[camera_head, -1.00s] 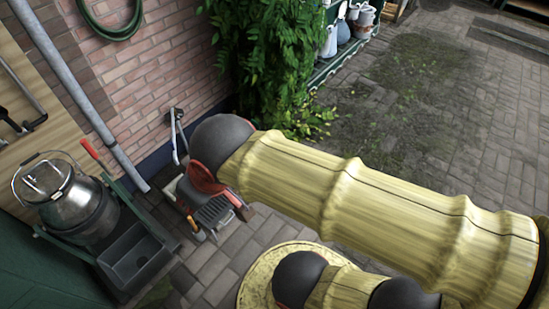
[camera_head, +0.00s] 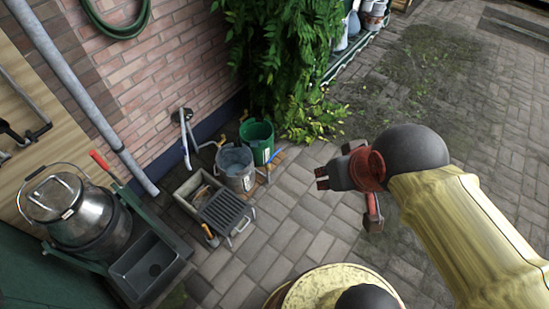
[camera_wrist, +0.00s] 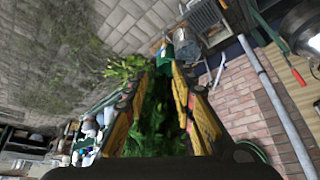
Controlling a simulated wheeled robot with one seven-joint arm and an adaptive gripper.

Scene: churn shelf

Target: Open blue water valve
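My gripper (camera_head: 324,178) is in the right half of the head view, above the paving, with its fingers pointing left. I cannot make out a blue water valve for certain.
A green bucket (camera_head: 258,138) and a grey bucket (camera_head: 236,168) stand by the wall beside a crate with a grill rack (camera_head: 226,208). A metal churn (camera_head: 75,208) and dark sink (camera_head: 147,266) are at left. Leafy plants (camera_head: 285,60) hang behind. Paving at right is clear.

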